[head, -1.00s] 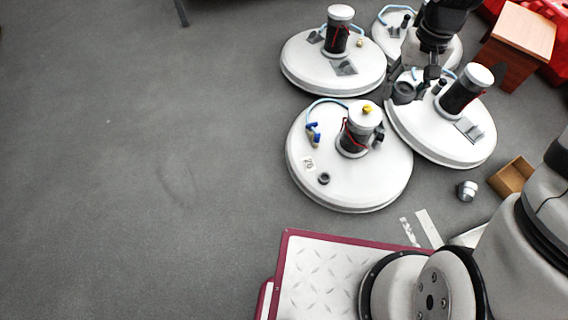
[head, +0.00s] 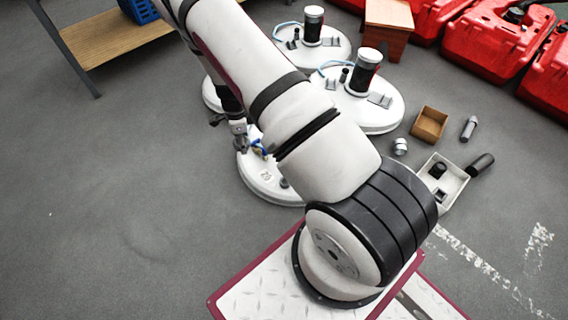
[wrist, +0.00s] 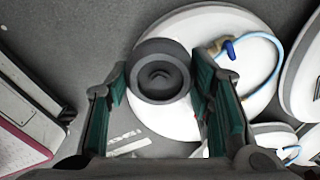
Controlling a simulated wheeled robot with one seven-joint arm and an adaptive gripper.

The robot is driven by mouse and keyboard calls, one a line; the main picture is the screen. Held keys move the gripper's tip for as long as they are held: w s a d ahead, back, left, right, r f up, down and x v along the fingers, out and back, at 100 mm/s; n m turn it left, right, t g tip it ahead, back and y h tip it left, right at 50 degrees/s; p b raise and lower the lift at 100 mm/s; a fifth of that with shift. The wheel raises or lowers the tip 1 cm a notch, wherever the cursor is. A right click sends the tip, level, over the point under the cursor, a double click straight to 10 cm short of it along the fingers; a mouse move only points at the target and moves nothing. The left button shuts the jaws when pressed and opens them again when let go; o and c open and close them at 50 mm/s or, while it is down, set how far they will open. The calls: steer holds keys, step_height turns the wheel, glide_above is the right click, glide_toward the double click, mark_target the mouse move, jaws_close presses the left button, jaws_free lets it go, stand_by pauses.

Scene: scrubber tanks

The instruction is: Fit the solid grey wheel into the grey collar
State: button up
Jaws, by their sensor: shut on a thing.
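My gripper (wrist: 160,82) is shut on the dark grey wheel (wrist: 160,70), which fills the gap between the teal finger pads in the wrist view. In the head view my gripper (head: 240,142) is over the left side of the nearest white tank (head: 262,190); the wheel is not clear there. A small dark ring (head: 284,183) on that tank looks like the grey collar, partly beside my arm. In the wrist view the tank top (wrist: 235,22) lies behind the wheel, and I cannot make out the collar there.
A blue valve with a hose (wrist: 232,48) stands on the tank, right of my gripper. Other white tanks (head: 375,115) stand behind. A tan box (head: 428,124), a white tray (head: 455,190) and red containers (head: 490,40) are at the right. Floor at the left is clear.

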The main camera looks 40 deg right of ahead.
steer(key=shift+s+d+f+m+b, duration=0.2)
steer(key=shift+s+d+f+m, duration=1.9)
steer(key=shift+f, duration=1.2)
steer(key=shift+s+d+f+m+b, duration=0.15)
steer(key=shift+s+d+f+m, duration=1.25)
steer(key=shift+f+m, duration=1.65)
steer(key=shift+s+d+f+m+b, duration=0.2)
steer(key=shift+s+d+f+m, duration=1.55)
steer(key=shift+f, duration=1.85)
steer(key=shift+w+d+f+m+b, duration=0.25)
steer(key=shift+w+f+m+b, duration=0.1)
steer(key=shift+f+b, duration=0.3)
steer(key=shift+f+b, duration=1.75)
steer(key=shift+b, duration=0.75)
steer(key=o, duration=1.2)
steer(key=shift+o, duration=0.5)
